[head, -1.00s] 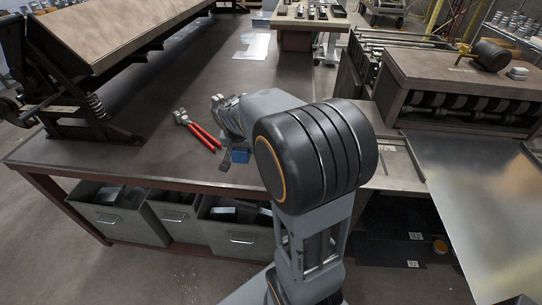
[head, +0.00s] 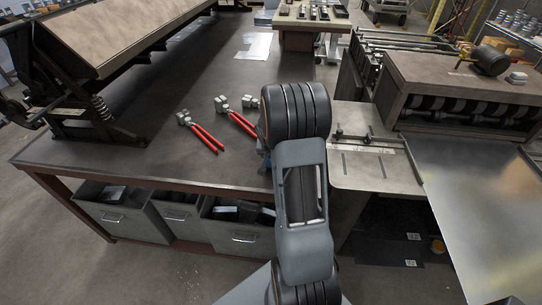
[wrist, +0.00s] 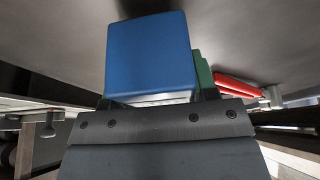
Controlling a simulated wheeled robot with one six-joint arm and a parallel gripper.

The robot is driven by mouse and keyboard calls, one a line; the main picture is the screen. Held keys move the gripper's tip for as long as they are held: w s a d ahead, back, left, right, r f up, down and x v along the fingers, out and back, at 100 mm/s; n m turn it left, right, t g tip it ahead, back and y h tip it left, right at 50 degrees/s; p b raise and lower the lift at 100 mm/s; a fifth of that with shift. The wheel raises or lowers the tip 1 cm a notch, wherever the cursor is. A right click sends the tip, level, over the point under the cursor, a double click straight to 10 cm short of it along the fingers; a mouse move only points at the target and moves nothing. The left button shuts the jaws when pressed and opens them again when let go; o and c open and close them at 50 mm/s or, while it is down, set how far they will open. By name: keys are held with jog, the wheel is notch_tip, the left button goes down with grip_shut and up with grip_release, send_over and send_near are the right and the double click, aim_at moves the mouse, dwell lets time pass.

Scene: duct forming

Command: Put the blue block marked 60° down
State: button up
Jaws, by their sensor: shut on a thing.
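The blue block (wrist: 148,58) fills the upper middle of the wrist view, held at the end of my gripper (wrist: 158,100). My gripper is shut on it. No 60° mark shows on the face I see. A green piece (wrist: 203,72) shows partly behind the block's right side; I cannot tell whether it touches the block. In the head view my own arm hides most of the gripper and the block, near the right edge of the dark workbench (head: 190,85). I cannot tell whether the block touches the bench top.
Two red-handled tools (head: 205,135) (head: 238,118) lie on the bench left of my arm. A bending machine (head: 110,50) stands at the bench's left. Grey bins (head: 115,218) sit below the bench. A machine with rollers (head: 455,85) and a metal sheet (head: 470,200) are at right.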

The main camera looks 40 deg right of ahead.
jog(key=shift+f, duration=0.65)
jog(key=shift+f+b, duration=0.3)
jog(key=shift+b, duration=0.1)
jog(key=o, duration=1.1)
jog(key=shift+a, duration=0.2)
jog(key=shift+o, duration=0.6)
jog(key=shift+s+d+f, duration=0.1)
